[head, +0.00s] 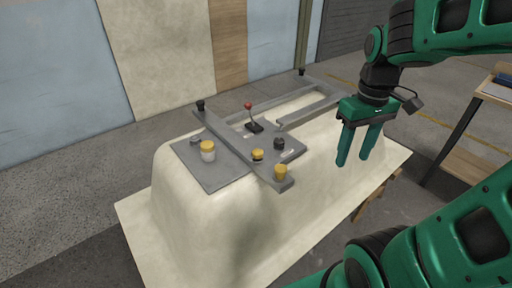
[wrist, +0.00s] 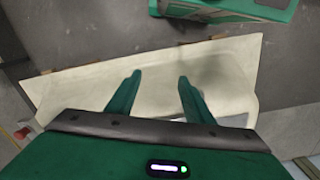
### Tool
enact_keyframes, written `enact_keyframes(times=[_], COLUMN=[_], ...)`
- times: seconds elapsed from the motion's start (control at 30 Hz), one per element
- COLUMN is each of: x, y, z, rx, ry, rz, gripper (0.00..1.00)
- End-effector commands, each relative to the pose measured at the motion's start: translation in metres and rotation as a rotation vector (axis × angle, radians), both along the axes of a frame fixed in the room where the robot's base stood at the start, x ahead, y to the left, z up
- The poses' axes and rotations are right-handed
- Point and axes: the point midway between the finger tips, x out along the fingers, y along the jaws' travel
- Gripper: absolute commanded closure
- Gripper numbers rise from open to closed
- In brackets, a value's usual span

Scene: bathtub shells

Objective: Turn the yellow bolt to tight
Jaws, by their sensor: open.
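Several yellow parts show in the head view on the grey fixture (head: 222,180) on top of the cream tub shell (head: 185,225). One yellow knob-like bolt (head: 281,172) stands at the near end of a grey bar (head: 235,145). A smaller yellow part (head: 257,154) with a dark base sits behind it, and a yellow cap (head: 208,147) tops a pale cylinder to the left. I cannot tell how tight any is. My gripper (head: 354,160) is open and empty, pointing down, right of the fixture and apart from it. No yellow part shows in the wrist view between its fingers (wrist: 160,76).
A red-knobbed lever (head: 249,110), a dark knob (head: 279,143) and black-topped posts (head: 200,105) stand up from the fixture. A grey rectangular frame (head: 305,100) lies at the back right. A wooden bench (head: 472,150) stands at the far right. The space around my gripper looks clear.

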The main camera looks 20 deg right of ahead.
Motion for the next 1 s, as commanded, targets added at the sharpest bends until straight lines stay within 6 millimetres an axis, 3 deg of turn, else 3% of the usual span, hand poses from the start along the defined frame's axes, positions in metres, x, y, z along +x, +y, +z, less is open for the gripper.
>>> enact_keyframes(times=[0.03,0.2,0.3,0.43,0.63,0.83,1.0], x=[0.028,0.112,0.155,0.196,0.227,0.232,0.231], y=[0.009,0.05,0.081,0.12,0.157,0.164,0.163], z=[0.003,0.008,0.006,0.0,-0.008,-0.02,-0.046], rx=[-0.002,-0.003,-0.002,0.0,0.003,0.005,0.007], ry=[0.004,0.004,0.003,0.0,-0.002,0.0,0.001], rz=[0.155,0.69,0.986,1.302,1.573,1.623,1.62], gripper=[0.53,0.53,0.53,0.53,0.53,0.53,0.53])
